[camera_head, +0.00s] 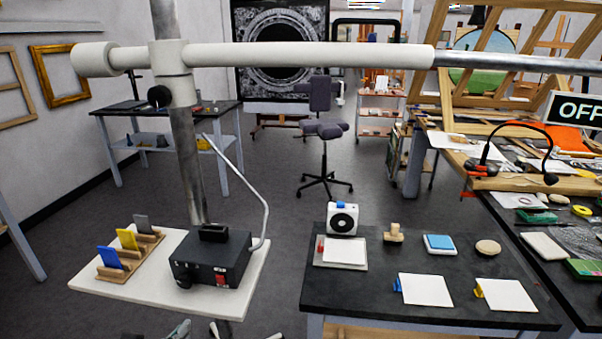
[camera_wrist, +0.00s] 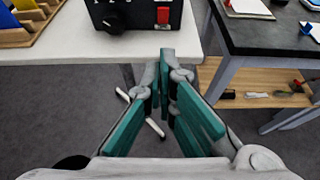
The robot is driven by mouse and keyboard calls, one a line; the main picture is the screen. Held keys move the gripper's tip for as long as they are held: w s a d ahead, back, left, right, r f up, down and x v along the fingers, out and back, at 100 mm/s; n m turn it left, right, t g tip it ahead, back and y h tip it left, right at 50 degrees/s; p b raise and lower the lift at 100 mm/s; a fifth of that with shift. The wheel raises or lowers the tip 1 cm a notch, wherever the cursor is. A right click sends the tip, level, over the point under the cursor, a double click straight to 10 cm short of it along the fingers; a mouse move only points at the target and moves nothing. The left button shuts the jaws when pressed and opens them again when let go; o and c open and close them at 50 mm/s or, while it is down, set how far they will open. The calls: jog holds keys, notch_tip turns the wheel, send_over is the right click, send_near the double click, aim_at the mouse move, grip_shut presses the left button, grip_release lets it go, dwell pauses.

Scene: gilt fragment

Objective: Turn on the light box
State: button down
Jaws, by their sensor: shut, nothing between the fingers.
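A black box (camera_head: 210,260) with a dial and a red switch (camera_head: 222,281) stands on a white tabletop (camera_head: 150,283), with a pale cable rising from it. Its front, dial (camera_wrist: 115,20) and red switch (camera_wrist: 163,14) show at the top of the wrist view. A sign (camera_head: 577,111) reading "OFF" is at the far right; I cannot tell whether it belongs to the light box. My gripper (camera_wrist: 163,72) has teal finger pads, is shut and empty, and is in front of and below the box, apart from it.
A wooden rack (camera_head: 130,258) with blue, yellow and grey cards stands left of the box. A metal pole with a white crossbar (camera_head: 310,55) rises behind it. A dark table (camera_head: 380,287) with white pads and small blocks stands to the right, across a gap.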

jog(key=shift+w, duration=0.1)
send_near(219, 282)
jog(key=f, duration=0.3)
jog(key=shift+w, duration=0.4)
jog(key=w+p, duration=0.1)
jog(key=w, duration=0.2)
jog(key=shift+w+d+r, duration=0.15)
jog(key=shift+w, duration=0.55)
jog(key=shift+r, duration=0.1)
jog(key=shift+w+d+r+g+p, duration=0.15)
jog(key=shift+w+r+g+p, duration=0.1)
jog(key=shift+w+g+p, duration=0.2)
jog(key=shift+s+f, duration=0.15)
